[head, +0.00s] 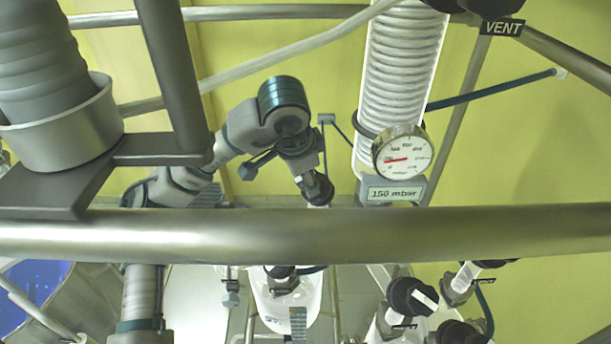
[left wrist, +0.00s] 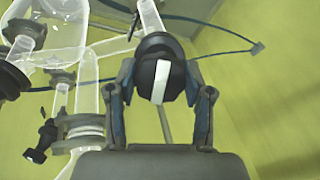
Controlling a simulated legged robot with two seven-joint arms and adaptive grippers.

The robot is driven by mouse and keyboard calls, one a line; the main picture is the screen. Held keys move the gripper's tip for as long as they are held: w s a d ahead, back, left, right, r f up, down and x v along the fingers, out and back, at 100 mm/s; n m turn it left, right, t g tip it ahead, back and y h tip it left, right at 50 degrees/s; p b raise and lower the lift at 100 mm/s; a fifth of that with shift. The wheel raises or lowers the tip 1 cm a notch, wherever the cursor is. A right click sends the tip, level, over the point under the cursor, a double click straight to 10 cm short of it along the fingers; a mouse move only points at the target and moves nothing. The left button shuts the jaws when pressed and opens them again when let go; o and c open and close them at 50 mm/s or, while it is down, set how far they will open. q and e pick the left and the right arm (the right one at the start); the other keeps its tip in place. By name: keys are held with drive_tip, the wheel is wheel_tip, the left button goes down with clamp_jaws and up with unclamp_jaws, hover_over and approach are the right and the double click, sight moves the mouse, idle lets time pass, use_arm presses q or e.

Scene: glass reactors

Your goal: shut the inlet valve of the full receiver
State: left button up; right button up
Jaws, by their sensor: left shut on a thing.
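My left gripper (left wrist: 161,92) is shut on a black valve knob (left wrist: 154,82) with a white stripe. One finger lies on each side of it in the left wrist view. The stripe runs nearly up and down, slightly tilted. A glass tube (left wrist: 149,14) rises behind the knob. In the head view my left arm reaches in from the left, with its gripper (head: 309,178) bent downward above the horizontal bar. Below the bar is a glass vessel (head: 290,305) with a dark cap; its fill level is unclear. I cannot tell which receiver the held knob belongs to. My right gripper is not visible.
A thick metal bar (head: 400,235) crosses the head view. A glass coil column (head: 400,65) carries a dial gauge (head: 402,155) and a plate reading 150 mbar (head: 393,191). Other black knobs (head: 410,297) stand lower right. Glassware (left wrist: 85,85) crowds the wrist view's left; its right is clear.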

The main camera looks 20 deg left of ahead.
use_arm(q)
drive_tip(key=shift+r+m, duration=0.2)
drive_tip(key=shift+m, duration=0.1)
idle(0.4)
drive_tip(key=o, duration=1.1)
drive_tip(key=shift+c, duration=0.2)
drive_tip(key=shift+o, duration=0.5)
drive_tip(key=shift+w+f, duration=0.1)
drive_tip(key=shift+f, duration=0.05)
drive_tip(key=v, duration=1.1)
drive_tip(key=shift+s+r, duration=0.25)
drive_tip(key=shift+r, duration=0.1)
